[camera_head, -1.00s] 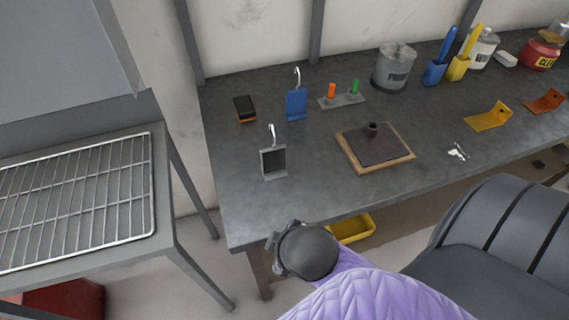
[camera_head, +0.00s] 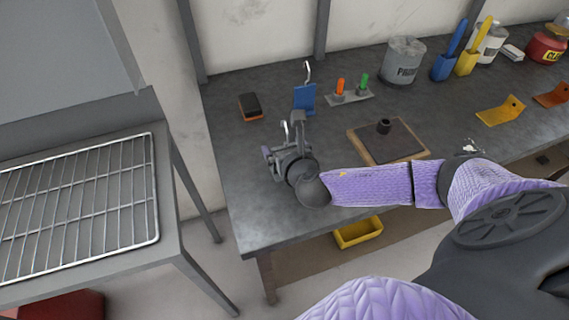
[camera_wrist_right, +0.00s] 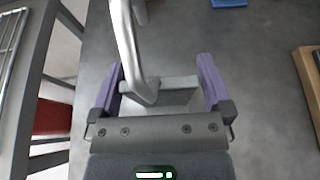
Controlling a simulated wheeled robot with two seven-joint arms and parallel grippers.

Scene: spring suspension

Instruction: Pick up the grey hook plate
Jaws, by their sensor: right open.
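The grey hook plate stands on the workbench, mostly hidden behind my right gripper (camera_head: 280,146) in the head view; its pale hook (camera_head: 284,129) shows above the gripper. In the right wrist view the grey hook plate (camera_wrist_right: 178,88) sits between the two purple fingers of my right gripper (camera_wrist_right: 160,72), with its shiny hook rising toward the camera. The right gripper is open, with a finger on each side of the plate; I cannot tell whether either finger touches it. My left gripper is not in view.
A blue hook plate (camera_head: 304,98) and a black and orange block (camera_head: 250,105) stand behind. A wooden-edged board with a dark plate (camera_head: 390,141) lies to the right. A wire rack (camera_head: 75,215) is on the left table. The bench's front left is clear.

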